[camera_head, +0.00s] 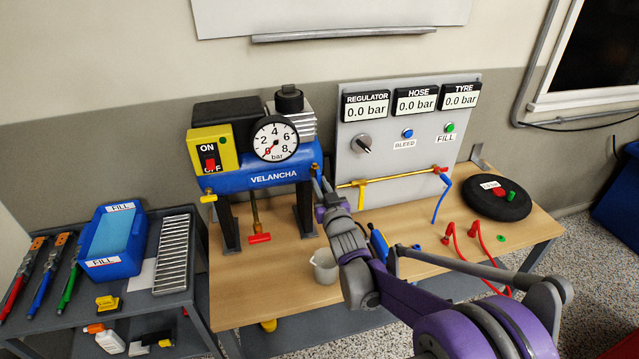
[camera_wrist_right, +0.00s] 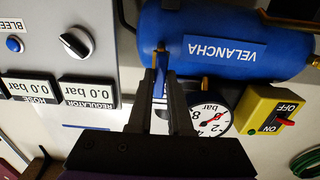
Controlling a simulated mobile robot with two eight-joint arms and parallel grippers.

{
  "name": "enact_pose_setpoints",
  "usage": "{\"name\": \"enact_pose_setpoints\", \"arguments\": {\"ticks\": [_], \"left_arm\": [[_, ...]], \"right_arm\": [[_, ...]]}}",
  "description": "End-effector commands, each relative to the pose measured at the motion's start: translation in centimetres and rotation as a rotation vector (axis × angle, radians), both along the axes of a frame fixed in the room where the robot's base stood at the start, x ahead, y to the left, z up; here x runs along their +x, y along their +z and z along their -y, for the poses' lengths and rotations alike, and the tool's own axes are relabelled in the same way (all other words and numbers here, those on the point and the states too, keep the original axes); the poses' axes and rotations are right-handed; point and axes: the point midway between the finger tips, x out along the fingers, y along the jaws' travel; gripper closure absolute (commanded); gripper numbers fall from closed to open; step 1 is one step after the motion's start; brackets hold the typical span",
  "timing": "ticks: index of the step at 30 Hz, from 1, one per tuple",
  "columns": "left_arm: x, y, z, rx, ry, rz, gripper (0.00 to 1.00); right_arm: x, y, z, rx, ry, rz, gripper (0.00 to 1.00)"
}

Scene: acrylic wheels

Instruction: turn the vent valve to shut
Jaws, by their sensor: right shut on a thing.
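The blue compressor tank (camera_head: 265,177) marked VELANCHA stands on the wooden bench. At its right end is a small brass fitting (camera_head: 314,169); it also shows in the wrist view (camera_wrist_right: 160,47). My right gripper (camera_head: 322,188) is at this end of the tank. In the wrist view my right gripper (camera_wrist_right: 160,76) is shut on a blue handle (camera_wrist_right: 159,88) below the fitting. The fingers hide part of the handle. No label naming it as the vent valve is readable. My left gripper is out of view.
The grey panel (camera_head: 390,150) right of the tank has three displays reading 0.0 bar. The gauge (camera_head: 276,139) is on the tank front. A red-handled valve (camera_head: 260,238) hangs below. A grey cup (camera_head: 324,268) stands near my right arm. A black disc (camera_head: 497,199) lies at right.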

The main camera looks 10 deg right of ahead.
Motion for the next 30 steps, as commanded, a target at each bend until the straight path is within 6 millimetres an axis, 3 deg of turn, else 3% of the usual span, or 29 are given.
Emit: {"name": "enact_pose_setpoints", "arguments": {"ticks": [8, 21, 30], "left_arm": [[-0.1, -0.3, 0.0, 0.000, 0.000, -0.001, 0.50], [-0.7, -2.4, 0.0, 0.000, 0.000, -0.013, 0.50], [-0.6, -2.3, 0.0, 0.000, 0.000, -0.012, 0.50]], "right_arm": [[0.0, -0.1, 0.0, 0.024, 0.000, -0.001, 1.00], [0.0, -0.1, 0.0, 0.385, 0.000, -0.013, 1.00], [0.0, 0.0, 0.0, 0.403, 0.000, -0.014, 1.00]]}}
